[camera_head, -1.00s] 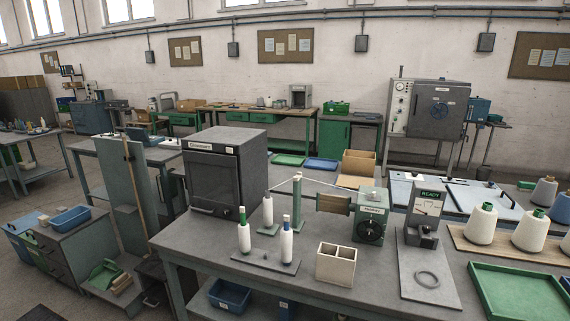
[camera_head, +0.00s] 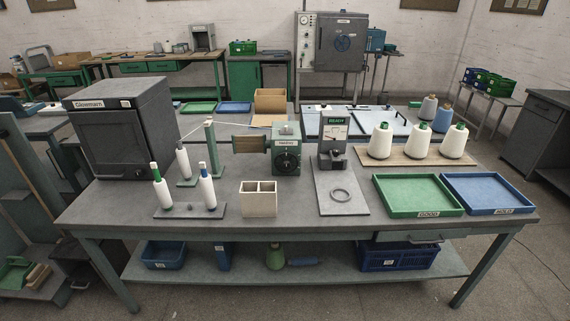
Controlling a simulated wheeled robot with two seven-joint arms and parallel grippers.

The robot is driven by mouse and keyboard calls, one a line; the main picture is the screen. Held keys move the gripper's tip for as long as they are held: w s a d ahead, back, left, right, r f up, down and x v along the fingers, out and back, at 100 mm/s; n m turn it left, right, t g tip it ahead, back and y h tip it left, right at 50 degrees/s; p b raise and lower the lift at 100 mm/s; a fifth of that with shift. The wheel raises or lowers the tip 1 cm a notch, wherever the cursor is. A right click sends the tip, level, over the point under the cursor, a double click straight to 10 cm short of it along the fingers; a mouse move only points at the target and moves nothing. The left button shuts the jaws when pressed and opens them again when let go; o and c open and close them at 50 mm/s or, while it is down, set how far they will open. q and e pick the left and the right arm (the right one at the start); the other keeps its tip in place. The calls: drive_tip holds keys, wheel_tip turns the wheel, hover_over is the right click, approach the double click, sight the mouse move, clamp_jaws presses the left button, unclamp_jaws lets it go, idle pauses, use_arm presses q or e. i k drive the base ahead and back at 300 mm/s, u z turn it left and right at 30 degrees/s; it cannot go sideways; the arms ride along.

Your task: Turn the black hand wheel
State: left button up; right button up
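The black hand wheel (camera_head: 287,162) is on the front face of a small green winder box (camera_head: 287,140) at the middle of the grey workbench (camera_head: 120,205). A brown ribbed cylinder (camera_head: 250,144) sticks out from the box's left side. A thread runs from there toward a green post (camera_head: 213,150) beside a white spool (camera_head: 183,159). Neither of my grippers shows in the head view. Nothing covers the wheel.
In front of the winder stand a cream two-part box (camera_head: 258,202) and a base with two white spools (camera_head: 190,211).

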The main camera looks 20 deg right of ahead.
sight(286, 165)
drive_tip(key=z, duration=0.35)
drive_tip(key=k, duration=0.5)
drive_tip(key=z, duration=1.1)
drive_tip(key=i, duration=1.3)
drive_tip(key=u, duration=0.15)
